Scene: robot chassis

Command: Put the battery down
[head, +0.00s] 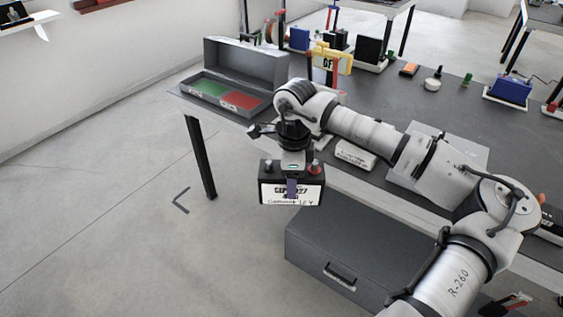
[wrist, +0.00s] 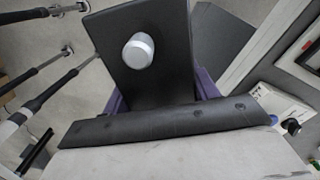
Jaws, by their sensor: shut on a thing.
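The battery (head: 291,194) is a black box with a white label and a red post on top at its right. My gripper (head: 291,181) is shut on it from above, and a purple finger shows across the label. The battery hangs upright in front of the table's near edge, with no support visible beneath it. In the wrist view the battery's black top (wrist: 165,75) with a silver post lies between my gripper's purple fingers (wrist: 160,93). The battery's underside is hidden.
The dark table (head: 235,119) bears an open grey case (head: 245,62) with green and red sections, a yellow-topped stand (head: 331,58) and several small items. A grey drawer unit (head: 340,262) stands below, right of the battery. Open floor (head: 110,220) with a dark corner mark lies left.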

